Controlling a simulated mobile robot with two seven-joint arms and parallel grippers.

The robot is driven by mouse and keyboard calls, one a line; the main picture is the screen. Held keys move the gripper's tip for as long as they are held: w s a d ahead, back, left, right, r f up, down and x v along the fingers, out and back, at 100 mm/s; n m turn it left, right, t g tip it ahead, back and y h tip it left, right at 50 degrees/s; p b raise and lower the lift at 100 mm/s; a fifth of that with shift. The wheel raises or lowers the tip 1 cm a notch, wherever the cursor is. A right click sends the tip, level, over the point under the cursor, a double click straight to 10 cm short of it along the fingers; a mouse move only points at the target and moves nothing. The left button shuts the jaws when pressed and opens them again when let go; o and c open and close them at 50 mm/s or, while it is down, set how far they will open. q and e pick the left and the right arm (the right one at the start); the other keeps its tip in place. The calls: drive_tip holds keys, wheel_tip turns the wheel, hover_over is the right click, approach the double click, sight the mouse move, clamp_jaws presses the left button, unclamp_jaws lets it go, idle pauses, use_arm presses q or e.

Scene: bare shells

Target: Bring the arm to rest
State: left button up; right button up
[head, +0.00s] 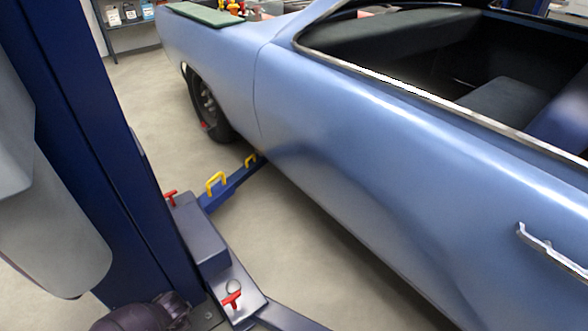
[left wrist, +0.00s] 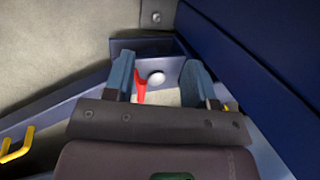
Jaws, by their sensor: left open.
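My left gripper (left wrist: 159,78) is open in the left wrist view, its two blue-grey fingers apart with nothing held between them. Beyond and between the fingers show a red T-handle (left wrist: 140,88) and a pale round knob (left wrist: 156,78) on the car lift. In the head view the same kind of red handle (head: 232,299) and knob (head: 233,286) sit on the lift's base at the bottom. A dark purple-brown part at the bottom edge there seems to be my left arm; its fingers do not show. My right gripper is in neither view.
The lift's blue post (head: 95,140) rises close at the left. A blue lift arm (head: 235,185) with yellow loops reaches under a blue car (head: 370,170), which fills the right. Bare floor (head: 150,90) shows behind the post. A shelf (head: 130,22) stands at the back left.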

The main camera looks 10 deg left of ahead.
use_arm(q)
drive_tip(key=a+r, duration=0.2)
drive_tip(key=a, duration=0.3)
drive_tip(key=s+d+r+t+h, duration=0.1)
drive_tip(key=s+d+r+t, duration=0.2)
drive_tip(key=s, duration=0.4)
drive_tip(key=s+d+r+t+h, duration=0.1)
drive_tip(key=s+d+r, duration=0.2)
drive_tip(key=s+d, duration=0.25)
drive_tip(key=s+d+r+n+t+h, duration=0.1)
drive_tip(key=s+d+r+t, duration=0.15)
drive_tip(key=s+r, duration=0.45)
drive_tip(key=s+d+r+t+h, duration=0.1)
drive_tip(key=s+d+r+h, duration=0.15)
drive_tip(key=r, duration=0.85)
drive_tip(key=shift+w+d+f+n+y, duration=0.6)
drive_tip(key=shift+d+n+y, duration=0.35)
drive_tip(key=shift+d+n, duration=1.95)
wheel_tip(320, 180, up, 10)
drive_tip(key=t+p, duration=0.2)
drive_tip(key=p, duration=1)
drive_tip(key=shift+w, duration=0.25)
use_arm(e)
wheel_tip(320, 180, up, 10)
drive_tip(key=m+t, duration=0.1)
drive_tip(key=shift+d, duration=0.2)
